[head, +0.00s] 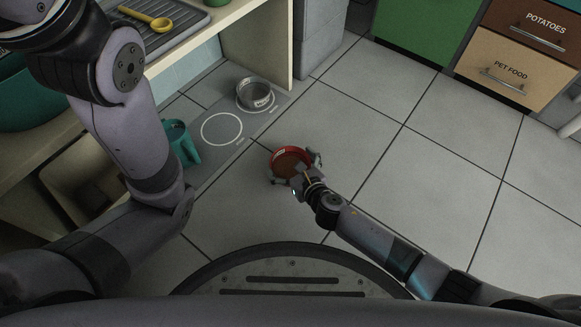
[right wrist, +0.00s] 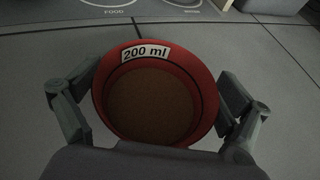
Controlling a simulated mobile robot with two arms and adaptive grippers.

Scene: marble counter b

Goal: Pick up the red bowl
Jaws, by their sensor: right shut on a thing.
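The red bowl (head: 291,155) is near the middle of the head view, over the tiled floor. It holds brown contents and fills the middle of the right wrist view (right wrist: 202,70), where a white "200 ml" label shows on its far inner wall. My right gripper (head: 297,166) is shut on the bowl, with one finger on each side of it. Its fingers also show left and right of the bowl in the right wrist view (right wrist: 152,97). I cannot tell whether the bowl touches the floor. My left arm comes in at the left of the head view, but its gripper is not visible.
A grey mat (head: 246,119) with marked circles lies on the floor. A metal bowl (head: 255,94) stands on its far circle; the nearer circle is empty. A teal scoop or jug (head: 181,143) stands at the mat's left. Open floor (head: 400,170) lies to the right.

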